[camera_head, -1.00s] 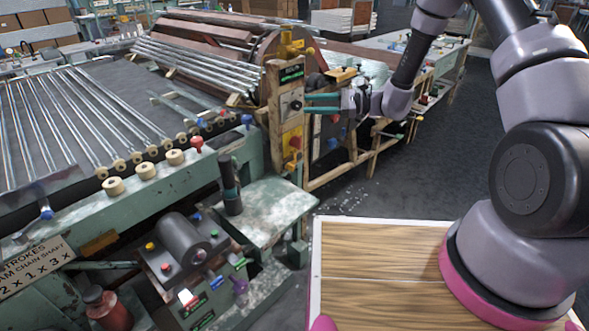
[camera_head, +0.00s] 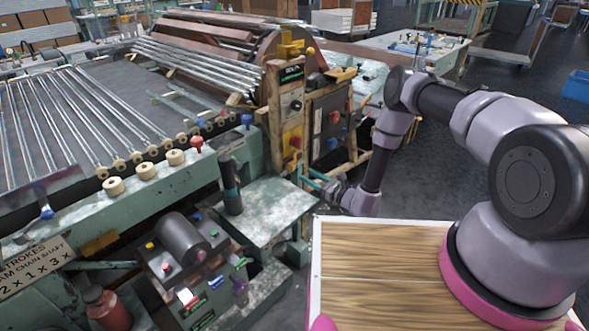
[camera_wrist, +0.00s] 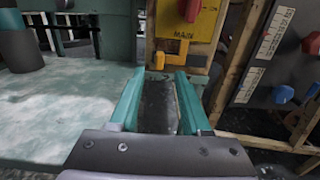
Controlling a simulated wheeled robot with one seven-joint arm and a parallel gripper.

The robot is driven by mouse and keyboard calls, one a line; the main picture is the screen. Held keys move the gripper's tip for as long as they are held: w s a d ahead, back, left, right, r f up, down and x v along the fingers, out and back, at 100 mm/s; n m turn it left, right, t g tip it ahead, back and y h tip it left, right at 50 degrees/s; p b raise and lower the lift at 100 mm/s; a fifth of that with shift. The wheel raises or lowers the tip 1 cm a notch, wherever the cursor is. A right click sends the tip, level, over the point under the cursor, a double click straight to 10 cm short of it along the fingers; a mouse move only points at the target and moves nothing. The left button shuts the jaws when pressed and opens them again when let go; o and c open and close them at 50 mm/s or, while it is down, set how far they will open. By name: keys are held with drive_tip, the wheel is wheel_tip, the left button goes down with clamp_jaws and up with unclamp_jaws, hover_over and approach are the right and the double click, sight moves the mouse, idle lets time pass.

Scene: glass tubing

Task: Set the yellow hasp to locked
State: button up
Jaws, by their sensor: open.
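My gripper (camera_head: 309,179) is low beside the wooden post of the green machine. In the wrist view my gripper (camera_wrist: 160,78) has its two teal fingers apart, with nothing between them. A yellow box with a red lever (camera_wrist: 192,10) is on the post just above and beyond the fingertips. The same yellow box (camera_head: 291,164) shows in the head view. A small yellow piece (camera_wrist: 160,60) sits just beyond the fingertips. Another yellow fitting (camera_head: 288,48) is at the post's top. I cannot tell which yellow part is the hasp, or its setting.
A green metal ledge (camera_head: 265,208) lies left of my gripper, with a dark upright cylinder (camera_head: 230,190) on it. A dark panel (camera_head: 328,125) with red and blue knobs stands right of the post. Open grey floor (camera_head: 430,175) lies farther right.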

sight(294, 168)
drive_tip(key=x, duration=0.7)
drive_tip(key=shift+w+a, duration=0.25)
drive_tip(key=shift+a, duration=0.1)
clamp_jaws()
